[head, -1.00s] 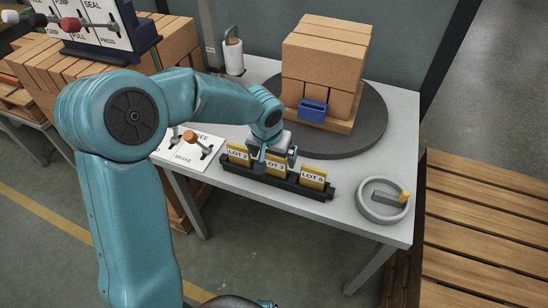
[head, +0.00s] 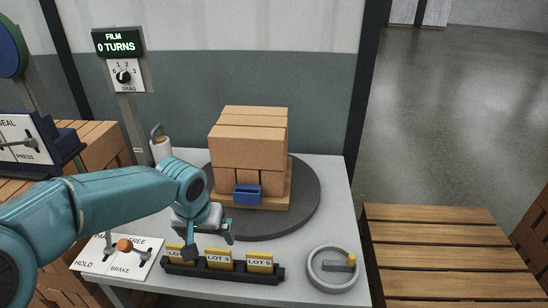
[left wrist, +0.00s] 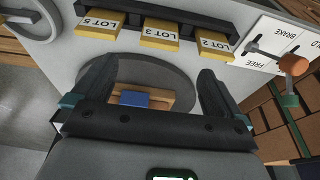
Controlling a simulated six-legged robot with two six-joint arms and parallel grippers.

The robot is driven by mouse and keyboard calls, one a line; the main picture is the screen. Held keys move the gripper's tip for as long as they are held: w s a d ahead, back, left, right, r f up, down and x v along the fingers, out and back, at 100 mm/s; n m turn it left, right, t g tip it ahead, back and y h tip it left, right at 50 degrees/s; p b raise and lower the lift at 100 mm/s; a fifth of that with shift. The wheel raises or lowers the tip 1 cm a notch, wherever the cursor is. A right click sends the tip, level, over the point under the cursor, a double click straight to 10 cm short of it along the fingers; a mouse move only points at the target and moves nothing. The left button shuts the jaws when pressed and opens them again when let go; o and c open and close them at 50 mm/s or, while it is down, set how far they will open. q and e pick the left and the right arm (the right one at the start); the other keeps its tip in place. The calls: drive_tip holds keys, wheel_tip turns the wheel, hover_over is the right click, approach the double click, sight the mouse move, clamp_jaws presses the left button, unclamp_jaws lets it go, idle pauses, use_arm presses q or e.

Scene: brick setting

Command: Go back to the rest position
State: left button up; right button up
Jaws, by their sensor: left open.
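My left gripper (head: 207,240) is open and empty above the grey table (head: 325,205), near the row of lot cards. In the left wrist view its two dark fingers (left wrist: 157,90) stand apart with nothing between them. The black card rack (head: 222,269) holds yellow cards: a partly hidden left one, LOT 3 (head: 219,259) and LOT 5 (head: 260,262). In the left wrist view the left one reads LOT 2 (left wrist: 202,38). My right gripper is not in view.
Brick-coloured boxes (head: 248,145) stand on a pallet on the dark turntable (head: 305,195), with a blue holder (head: 247,194) in front. A brake panel (head: 117,257), a grey handwheel (head: 333,272) and a film display post (head: 118,42) are nearby. A slatted wooden surface (head: 440,250) lies right.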

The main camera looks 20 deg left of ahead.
use_arm(q)
drive_tip(key=s+d+f+m+g+h+p, duration=0.1)
drive_tip(key=d+f+h+p, duration=0.15)
drive_tip(key=d+f, duration=0.7)
drive_tip(key=s+d+f+g+h+p, duration=0.1)
drive_tip(key=s+d+f, duration=0.3)
drive_tip(key=s+f, duration=0.4)
drive_tip(key=s+d+f+h+p, duration=0.1)
drive_tip(key=s+d+f, duration=0.3)
drive_tip(key=s+f, duration=0.5)
drive_tip(key=shift+d+g+p, duration=0.25)
drive_tip(key=shift+g+p, duration=0.1)
drive_tip(key=shift+g, duration=0.05)
drive_tip(key=c, duration=1.1)
drive_tip(key=shift+a+n, duration=0.15)
drive_tip(key=shift+n, duration=0.15)
